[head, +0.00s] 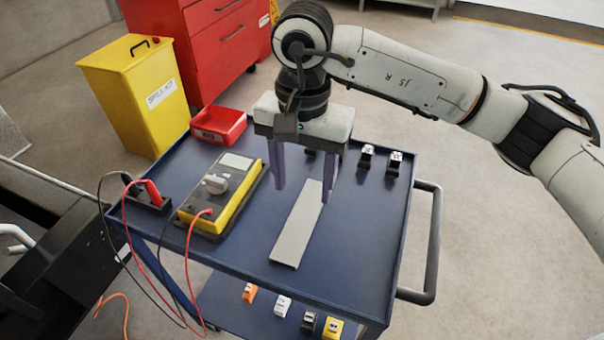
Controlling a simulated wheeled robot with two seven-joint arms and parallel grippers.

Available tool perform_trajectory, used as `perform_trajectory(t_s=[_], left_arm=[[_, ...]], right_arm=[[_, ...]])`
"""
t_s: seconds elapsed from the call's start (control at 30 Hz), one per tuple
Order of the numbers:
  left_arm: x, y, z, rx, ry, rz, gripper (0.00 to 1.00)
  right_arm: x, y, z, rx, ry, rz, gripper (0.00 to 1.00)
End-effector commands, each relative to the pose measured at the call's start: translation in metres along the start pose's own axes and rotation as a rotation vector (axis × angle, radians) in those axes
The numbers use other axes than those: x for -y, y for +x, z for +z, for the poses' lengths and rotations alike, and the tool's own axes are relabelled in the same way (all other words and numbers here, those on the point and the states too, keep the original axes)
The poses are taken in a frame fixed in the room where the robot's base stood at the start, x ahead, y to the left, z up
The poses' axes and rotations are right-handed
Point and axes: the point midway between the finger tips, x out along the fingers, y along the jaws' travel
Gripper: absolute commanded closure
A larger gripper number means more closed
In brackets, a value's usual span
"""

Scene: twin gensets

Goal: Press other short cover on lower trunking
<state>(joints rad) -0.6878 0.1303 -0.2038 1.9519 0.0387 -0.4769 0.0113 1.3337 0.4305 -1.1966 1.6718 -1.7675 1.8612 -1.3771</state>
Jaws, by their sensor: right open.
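A flat light-grey strip (298,228), which looks like a short trunking cover, lies on the blue cart top. My right gripper (301,192) points down over the strip's far end, its two fingers apart. One finger shows left of the strip and the other overlaps its right edge. I cannot tell whether the fingers touch it, and nothing is visibly held. The lower trunking is not in view. My left gripper is not in view.
A yellow multimeter (228,196) with red and black leads sits left on the blue cart (350,260). A red bin (218,125) and small terminal blocks (394,163) are at the back. More small blocks (283,305) lie on the lower shelf. A yellow spill-kit box (135,95) stands behind.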

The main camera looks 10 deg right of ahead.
Motion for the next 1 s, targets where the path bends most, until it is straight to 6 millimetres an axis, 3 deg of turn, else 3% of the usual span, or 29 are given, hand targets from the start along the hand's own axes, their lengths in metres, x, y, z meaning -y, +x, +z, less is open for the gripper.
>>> perform_trajectory(t_s=[0.6, 1.0], left_arm=[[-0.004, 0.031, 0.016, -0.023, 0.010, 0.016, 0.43], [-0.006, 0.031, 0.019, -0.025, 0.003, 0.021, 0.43]], right_arm=[[0.000, 0.077, 0.001, 0.001, 0.000, -0.002, 0.45], [0.001, 0.083, 0.001, 0.002, 0.001, -0.002, 0.45]])
